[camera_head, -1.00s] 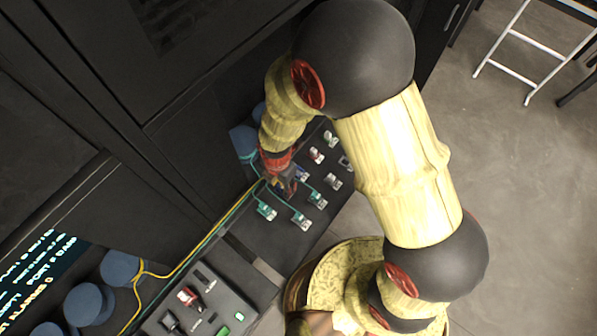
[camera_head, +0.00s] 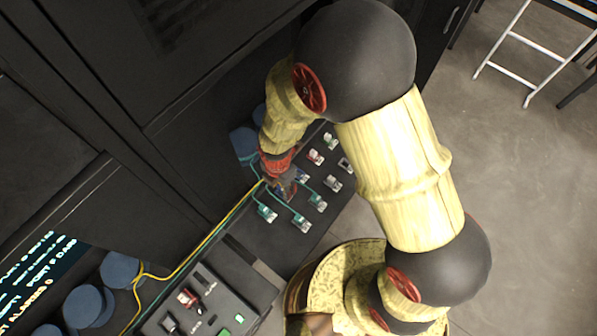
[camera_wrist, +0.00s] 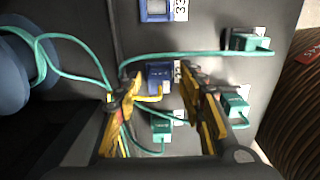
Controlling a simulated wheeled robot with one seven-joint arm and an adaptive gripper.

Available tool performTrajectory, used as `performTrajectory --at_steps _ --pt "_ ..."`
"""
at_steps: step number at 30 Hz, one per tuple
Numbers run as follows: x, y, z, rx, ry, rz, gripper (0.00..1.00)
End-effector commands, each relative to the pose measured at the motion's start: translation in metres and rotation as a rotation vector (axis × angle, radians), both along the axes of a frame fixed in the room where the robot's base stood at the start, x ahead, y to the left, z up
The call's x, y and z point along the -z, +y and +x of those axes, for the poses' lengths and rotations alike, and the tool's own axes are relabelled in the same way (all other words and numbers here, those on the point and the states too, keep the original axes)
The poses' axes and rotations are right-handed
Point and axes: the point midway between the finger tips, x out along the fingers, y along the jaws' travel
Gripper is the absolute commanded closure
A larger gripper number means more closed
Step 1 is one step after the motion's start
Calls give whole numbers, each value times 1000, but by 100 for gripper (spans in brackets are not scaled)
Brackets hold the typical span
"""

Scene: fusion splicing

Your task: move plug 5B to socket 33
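Socket 33 (camera_wrist: 155,9) is a blue-grey frame at the top of the wrist view, beside a white label reading 33. It looks empty. Below it, a blue plug (camera_wrist: 160,77) with a yellow cable sits in the dark panel (camera_wrist: 215,40). Its label is partly hidden, so I cannot read whether it is 5B. My gripper (camera_wrist: 159,82) is open, with one yellow finger on each side of this blue plug and visible gaps between. In the head view my gripper (camera_head: 284,185) is low over the panel, covering part of it.
Teal plugs with teal cables stand close by, one at upper right (camera_wrist: 250,42), one at right (camera_wrist: 236,104) and one below (camera_wrist: 162,126). A teal cable (camera_wrist: 190,55) crosses between the blue plug and socket 33. Blue spools (camera_head: 119,268) stand at left.

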Motion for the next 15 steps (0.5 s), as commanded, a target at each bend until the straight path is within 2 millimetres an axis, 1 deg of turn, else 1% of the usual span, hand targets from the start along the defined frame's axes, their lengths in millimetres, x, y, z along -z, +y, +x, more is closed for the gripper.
performTrajectory --at_steps 2,15 --pt "0 0 0 0 0 0 61" --pt "0 0 0 0 0 0 85"
